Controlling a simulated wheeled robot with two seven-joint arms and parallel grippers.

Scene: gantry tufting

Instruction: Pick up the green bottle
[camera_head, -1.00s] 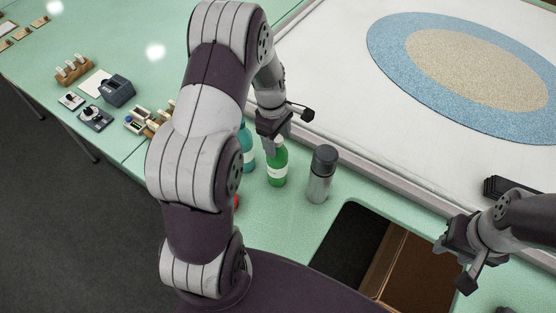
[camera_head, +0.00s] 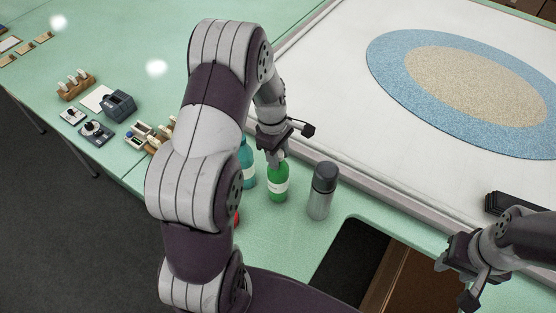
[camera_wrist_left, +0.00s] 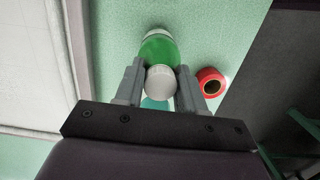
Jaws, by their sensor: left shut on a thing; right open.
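The green bottle (camera_head: 278,186), with a white label band, stands upright on the green table between a teal bottle and a grey flask. My left gripper (camera_head: 276,160) is above it, shut on its top from above. In the left wrist view the green bottle (camera_wrist_left: 160,48) and its whitish cap (camera_wrist_left: 161,82) sit between the two fingers of my left gripper (camera_wrist_left: 160,80). My right gripper (camera_head: 462,278) is open and empty at the lower right, over the table's front edge.
A teal bottle (camera_head: 247,165) stands close on the left, partly behind my arm. A grey flask (camera_head: 321,192) stands to the right. A red round object (camera_wrist_left: 211,83) is near the left fingers. A dark opening (camera_head: 350,255) lies in front; a white-framed rug (camera_head: 470,80) lies behind.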

